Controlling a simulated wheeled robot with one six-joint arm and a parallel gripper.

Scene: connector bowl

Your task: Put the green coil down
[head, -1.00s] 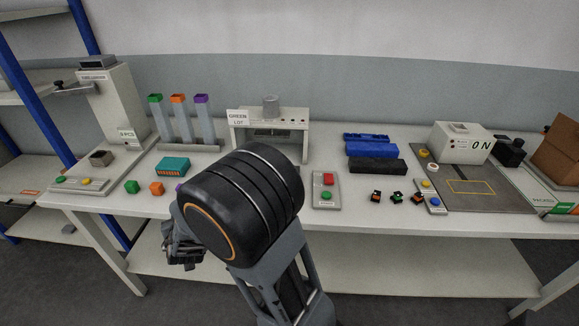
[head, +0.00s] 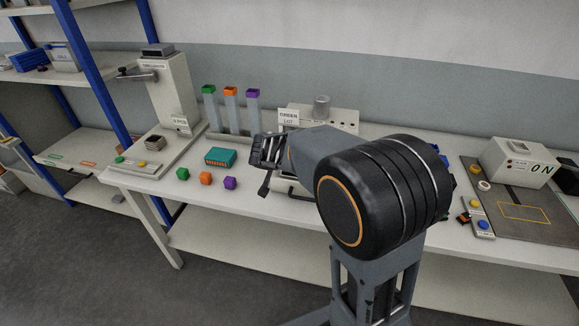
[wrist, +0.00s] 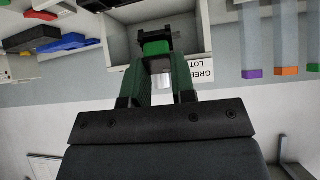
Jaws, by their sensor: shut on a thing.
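My gripper (head: 266,152) is raised in front of the white machine with the "GREEN LOT" sign (head: 289,116), left of my large dark arm joint in the head view. In the wrist view my gripper (wrist: 157,58) is shut on a small green piece, the green coil (wrist: 156,48), at the fingertips. The wrist picture is upside down, with the sign (wrist: 200,69) beside the fingers. The coil cannot be made out in the head view, and my arm hides part of the machine there.
Three colour-topped columns (head: 231,108) stand behind. A grey mat (head: 510,225) lies at the right.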

